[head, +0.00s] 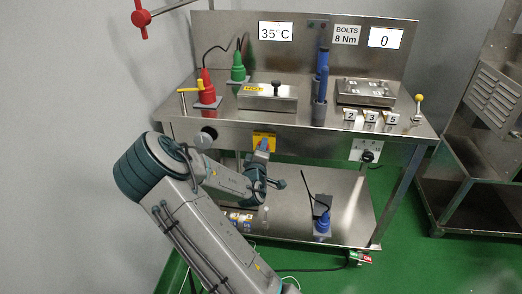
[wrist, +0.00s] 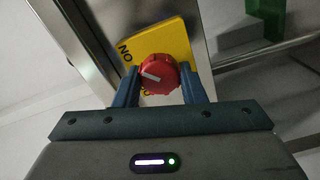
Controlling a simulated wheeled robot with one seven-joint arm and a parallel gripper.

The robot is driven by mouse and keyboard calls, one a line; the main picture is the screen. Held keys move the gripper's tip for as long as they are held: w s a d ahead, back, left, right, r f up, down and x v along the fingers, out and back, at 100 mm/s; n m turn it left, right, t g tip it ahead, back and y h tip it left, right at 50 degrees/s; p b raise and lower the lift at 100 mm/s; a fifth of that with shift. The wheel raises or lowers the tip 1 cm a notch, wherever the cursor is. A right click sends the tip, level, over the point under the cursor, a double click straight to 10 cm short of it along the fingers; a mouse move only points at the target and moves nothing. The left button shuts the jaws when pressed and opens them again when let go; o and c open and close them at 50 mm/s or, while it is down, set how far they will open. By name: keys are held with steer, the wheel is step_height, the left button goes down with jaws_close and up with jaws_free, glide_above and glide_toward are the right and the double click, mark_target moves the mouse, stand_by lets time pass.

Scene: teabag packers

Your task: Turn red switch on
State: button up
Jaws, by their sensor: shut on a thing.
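The red switch (wrist: 158,75) is a round knob with a white pointer line on a yellow plate (wrist: 171,39). In the wrist view the pointer slants toward the left end of the plate, near black letters; more lettering below is partly hidden. My gripper (wrist: 160,82) has its two blue fingers on either side of the knob, shut on it. In the head view the yellow plate (head: 264,135) is on the bench's front edge. My gripper (head: 262,149) is in front of it and hides the knob.
A white socket panel (head: 366,150) is to the right. A blue plug (head: 322,222) stands on the lower shelf. The front edge between plate and panel is clear.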

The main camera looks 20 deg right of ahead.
steer(key=shift+w+a, duration=0.1)
steer(key=shift+a, duration=0.05)
steer(key=o, duration=1)
steer(key=p+v, duration=0.1)
steer(key=v, duration=1.3)
steer(key=shift+p, duration=0.3)
